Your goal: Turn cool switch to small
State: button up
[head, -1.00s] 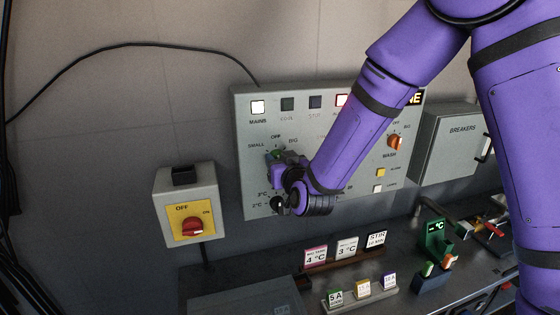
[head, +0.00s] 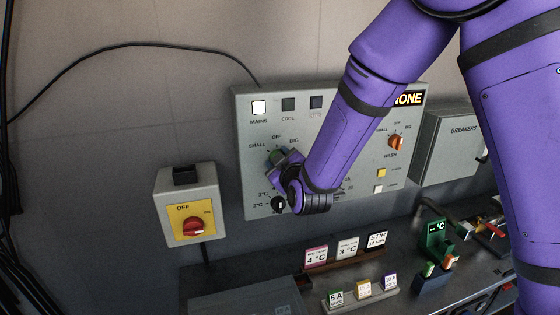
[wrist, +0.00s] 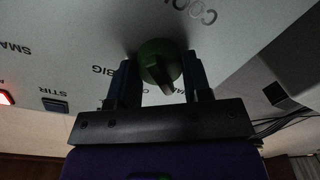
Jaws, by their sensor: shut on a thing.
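The cool switch is a round green knob (head: 277,156) on the left of the grey control panel (head: 247,190), with SMALL, OFF and BIG printed around it. My gripper (head: 279,158) is at the panel, its fingers around this knob. In the wrist view the green knob (wrist: 158,62) sits between the two dark fingers of my gripper (wrist: 160,78). The view is upside down there, with COOL and BIG readable beside it. Which mark the knob points to is hard to tell. The COOL lamp (head: 288,104) is dark.
A black dial (head: 279,204) is just below my gripper. The orange-red WASH knob (head: 396,142) is on the panel's right. A shelf with signs and tags (head: 347,247) stands below.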

dwell(0.4)
jog(key=o, duration=0.9)
jog(key=shift+s, duration=0.1)
jog(key=v, duration=1)
jog(key=shift+s+d, duration=0.15)
jog(key=shift+s, duration=0.15)
